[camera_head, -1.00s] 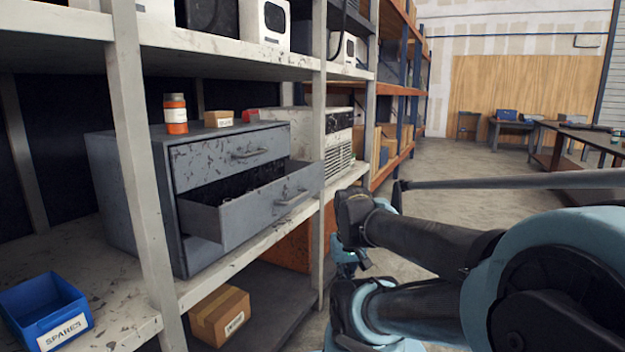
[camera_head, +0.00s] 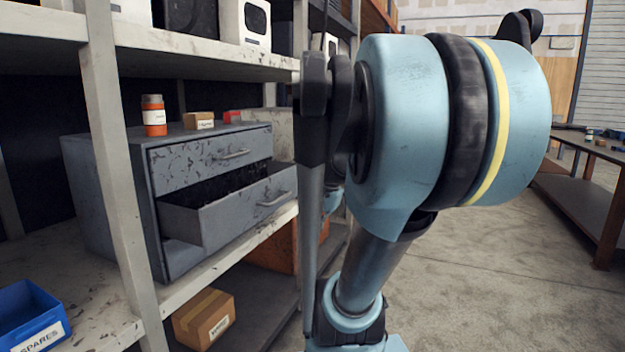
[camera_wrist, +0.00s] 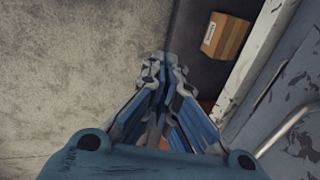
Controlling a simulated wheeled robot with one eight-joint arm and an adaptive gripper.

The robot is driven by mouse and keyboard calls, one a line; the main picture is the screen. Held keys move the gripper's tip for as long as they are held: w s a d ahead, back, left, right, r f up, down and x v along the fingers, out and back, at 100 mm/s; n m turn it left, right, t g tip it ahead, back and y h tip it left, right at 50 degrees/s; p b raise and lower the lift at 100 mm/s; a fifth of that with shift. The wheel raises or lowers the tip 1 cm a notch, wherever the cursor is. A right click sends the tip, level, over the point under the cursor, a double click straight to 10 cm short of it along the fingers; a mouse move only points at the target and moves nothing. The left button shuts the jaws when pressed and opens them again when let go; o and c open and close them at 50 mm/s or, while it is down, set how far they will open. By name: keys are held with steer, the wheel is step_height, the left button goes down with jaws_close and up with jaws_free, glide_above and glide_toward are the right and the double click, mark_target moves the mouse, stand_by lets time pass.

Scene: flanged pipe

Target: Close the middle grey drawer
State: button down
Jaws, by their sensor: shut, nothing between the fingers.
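The grey drawer cabinet (camera_head: 100,200) stands on the shelf at left in the head view. Its middle drawer (camera_head: 245,212) is pulled out, with a bar handle (camera_head: 273,199) on its front. The top drawer (camera_head: 210,160) is shut. My gripper (camera_wrist: 165,74) shows in the wrist view, shut and empty, above the floor in front of the shelf. A grey front with chipped paint and a bar handle (camera_wrist: 287,128) lies to its right, apart from the fingers. I cannot tell which drawer it is. In the head view my arm hides the gripper.
A shelf upright (camera_head: 112,150) stands before the cabinet. An orange jar (camera_head: 154,116) and a small box (camera_head: 199,121) sit on the cabinet. A blue SPARES bin (camera_head: 28,315) is at lower left. A cardboard box (camera_head: 204,318) lies on the lower shelf.

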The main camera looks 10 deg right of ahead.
steer(key=w+d+r+m+t+y, duration=0.15)
steer(key=w+d+r+m, duration=0.35)
steer(key=w, duration=0.5)
steer(key=w+d+r+m+t+y, duration=0.15)
steer(key=w+d+r+m, duration=0.25)
steer(key=w+d+m, duration=0.4)
steer(key=w+d+r+m+y, duration=0.2)
steer(key=w+d+r+m, duration=0.15)
steer(key=w, duration=0.75)
glide_toward(305, 183)
step_height(305, 183, down, 3)
steer(key=a, duration=0.2)
steer(key=shift+w+a+m, duration=0.45)
steer(key=shift+w+a, duration=0.05)
steer(key=shift+w, duration=0.15)
